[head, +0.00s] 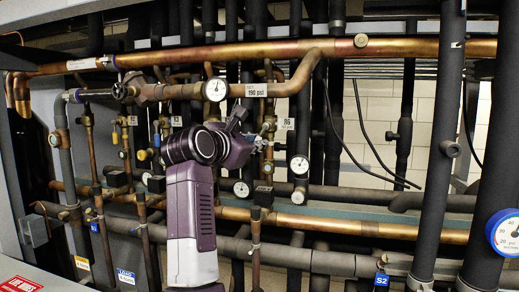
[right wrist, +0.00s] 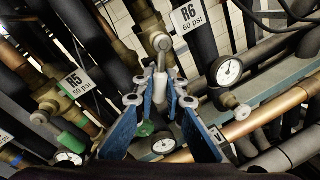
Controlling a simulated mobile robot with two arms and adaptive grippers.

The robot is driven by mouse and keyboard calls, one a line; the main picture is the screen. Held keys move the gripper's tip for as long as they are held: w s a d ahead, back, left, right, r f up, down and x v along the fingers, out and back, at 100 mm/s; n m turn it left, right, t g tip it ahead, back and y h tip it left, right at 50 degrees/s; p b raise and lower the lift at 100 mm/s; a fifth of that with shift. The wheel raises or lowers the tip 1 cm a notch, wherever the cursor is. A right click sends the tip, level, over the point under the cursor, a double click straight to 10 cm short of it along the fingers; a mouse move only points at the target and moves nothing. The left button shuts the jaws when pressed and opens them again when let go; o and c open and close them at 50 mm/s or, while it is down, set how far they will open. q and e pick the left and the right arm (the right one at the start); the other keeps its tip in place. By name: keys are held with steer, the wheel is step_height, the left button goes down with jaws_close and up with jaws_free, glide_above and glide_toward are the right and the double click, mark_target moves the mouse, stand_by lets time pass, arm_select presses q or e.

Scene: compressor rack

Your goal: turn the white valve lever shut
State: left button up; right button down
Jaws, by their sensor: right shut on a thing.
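The white valve lever (right wrist: 161,62) shows in the right wrist view, on a brass fitting beside the R6 60 psi tag (right wrist: 188,18). My right gripper (right wrist: 161,98) reaches it from below, and its blue-padded fingers stand on either side of the lever's lower end, shut on it. In the head view my right gripper (head: 263,136) is at the valves left of the R6 tag (head: 287,124). My arm and gripper hide most of the lever there. My left gripper is in neither view.
Copper pipes (head: 400,47) and dark insulated pipes (head: 439,150) crowd the rack around my gripper. Gauges (head: 299,165) (right wrist: 229,71) sit close to its right. The R5 tag (right wrist: 77,83) and a green-handled valve (right wrist: 72,143) are at its left.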

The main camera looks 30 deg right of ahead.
steer(key=shift+w+a+r+m, duration=0.1)
steer(key=shift+w+r+m, duration=0.05)
steer(key=shift+m, duration=0.25)
steer(key=c, duration=2)
jaws_free()
steer(key=shift+o, duration=0.2)
